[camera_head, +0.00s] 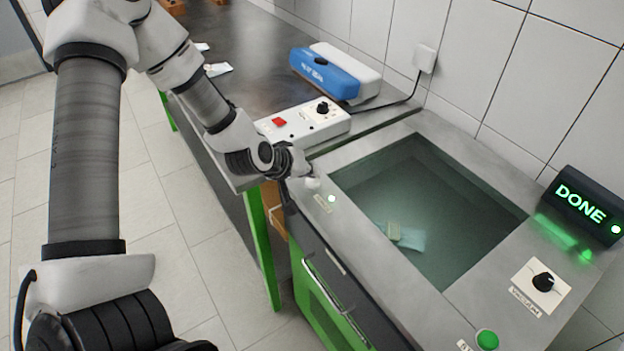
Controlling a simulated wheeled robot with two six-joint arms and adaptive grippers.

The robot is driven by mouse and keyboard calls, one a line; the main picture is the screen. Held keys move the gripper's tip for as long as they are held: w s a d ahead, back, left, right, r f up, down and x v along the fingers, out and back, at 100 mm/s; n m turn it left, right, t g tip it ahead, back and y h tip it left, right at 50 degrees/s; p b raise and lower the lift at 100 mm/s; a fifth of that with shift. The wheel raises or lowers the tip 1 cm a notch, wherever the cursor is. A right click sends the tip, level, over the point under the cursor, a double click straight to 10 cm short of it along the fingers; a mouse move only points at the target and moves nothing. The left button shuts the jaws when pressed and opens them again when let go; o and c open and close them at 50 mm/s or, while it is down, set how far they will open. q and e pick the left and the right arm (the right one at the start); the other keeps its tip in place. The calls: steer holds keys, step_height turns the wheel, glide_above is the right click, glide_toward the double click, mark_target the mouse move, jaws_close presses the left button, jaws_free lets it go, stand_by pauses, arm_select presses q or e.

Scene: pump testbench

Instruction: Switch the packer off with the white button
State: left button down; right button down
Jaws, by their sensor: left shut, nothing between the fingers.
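The packer is a grey steel unit with a sunken chamber (470,195) at the right. A display (580,207) at the packer's right reads "DONE" in green. A pale bag (402,236) lies in the chamber. My right gripper is not in view.
A vacuum knob (543,282) and a green button (487,340) are on the packer's front right rim. A white box (302,126) with a red switch and black knob, and a blue-and-white device (325,75), stand on the dark table (250,50) behind.

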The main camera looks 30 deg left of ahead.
mark_target(310, 181)
arm_select(q)
steer(key=shift+f+b, duration=0.35)
steer(key=shift+f, duration=0.1)
stand_by(0.3)
steer(key=shift+r, duration=0.15)
steer(key=shift+r+p, duration=0.8)
steer(key=shift+p, duration=0.05)
step_height(310, 181, up, 6)
steer(key=p, duration=0.5)
steer(key=shift+p, duration=0.3)
